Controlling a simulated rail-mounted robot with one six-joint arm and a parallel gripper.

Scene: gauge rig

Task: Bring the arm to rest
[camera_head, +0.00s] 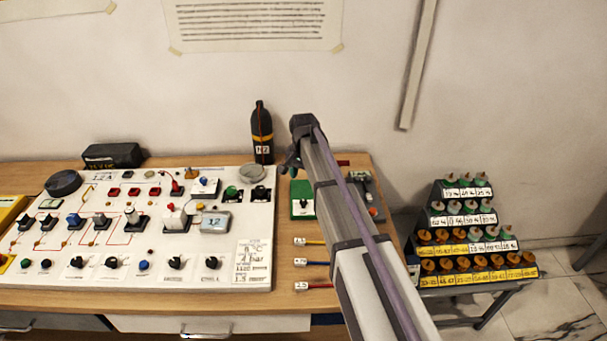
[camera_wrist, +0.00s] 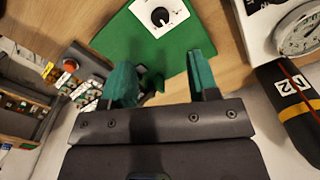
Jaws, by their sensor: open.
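My arm reaches from the lower right of the head view up over the right end of the wooden table. My gripper (camera_head: 291,160) is at its far end, small and partly hidden by the wrist in that view. In the wrist view my gripper (camera_wrist: 162,82) shows two green fingers spread apart, with nothing held between them. Beyond the fingers lies a green board with a dial (camera_wrist: 158,15), below and apart from them. The same green board (camera_head: 301,198) shows beside my arm in the head view.
A white control panel (camera_head: 140,262) fills the table's left and middle. Cables (camera_head: 316,241) lie near the arm. A stepped rack (camera_head: 465,236) stands at right. The wall is behind.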

